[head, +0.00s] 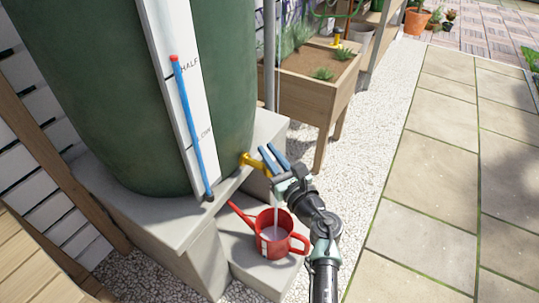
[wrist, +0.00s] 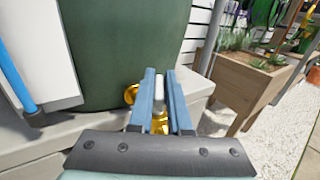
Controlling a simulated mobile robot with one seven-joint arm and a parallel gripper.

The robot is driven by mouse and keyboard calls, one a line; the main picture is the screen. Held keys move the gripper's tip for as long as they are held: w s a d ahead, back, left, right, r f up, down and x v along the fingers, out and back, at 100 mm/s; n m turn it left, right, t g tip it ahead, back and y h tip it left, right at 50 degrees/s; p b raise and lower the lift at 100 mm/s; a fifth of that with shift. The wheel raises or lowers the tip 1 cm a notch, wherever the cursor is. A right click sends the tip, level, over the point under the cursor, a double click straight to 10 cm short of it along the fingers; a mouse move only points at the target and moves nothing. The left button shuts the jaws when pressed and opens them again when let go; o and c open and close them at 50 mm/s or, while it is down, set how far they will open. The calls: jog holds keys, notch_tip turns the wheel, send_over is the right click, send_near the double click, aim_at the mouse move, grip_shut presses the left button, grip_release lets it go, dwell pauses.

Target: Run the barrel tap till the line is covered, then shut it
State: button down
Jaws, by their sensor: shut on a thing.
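The green barrel (head: 110,80) stands on a grey stepped plinth. A white gauge board (head: 180,70) runs down its side, with a blue tube (head: 195,130) topped in red. The brass tap (head: 254,162) juts from the barrel's lower right and shows in the wrist view (wrist: 131,94). My gripper (head: 273,157) is shut on the tap's pale lever (wrist: 159,98), between its blue fingers. A pale stream (head: 276,215) falls into the red watering can (head: 270,247) on the lower step. Pale liquid shows inside the can; I cannot make out a line there.
A wooden planter (head: 300,92) with small plants stands behind the tap, to the right. White gravel (head: 375,140) and stone paving (head: 430,210) lie open on the right.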

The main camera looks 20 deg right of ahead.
jog(key=shift+n+y, duration=0.3)
jog(key=shift+y, duration=0.2)
jog(key=c, duration=0.9)
grip_release()
jog(key=shift+o, duration=0.2)
jog(key=s+d+p, duration=0.1)
jog(key=s+p, duration=0.3)
jog(key=s, duration=0.8)
jog(key=shift+s+d, duration=0.4)
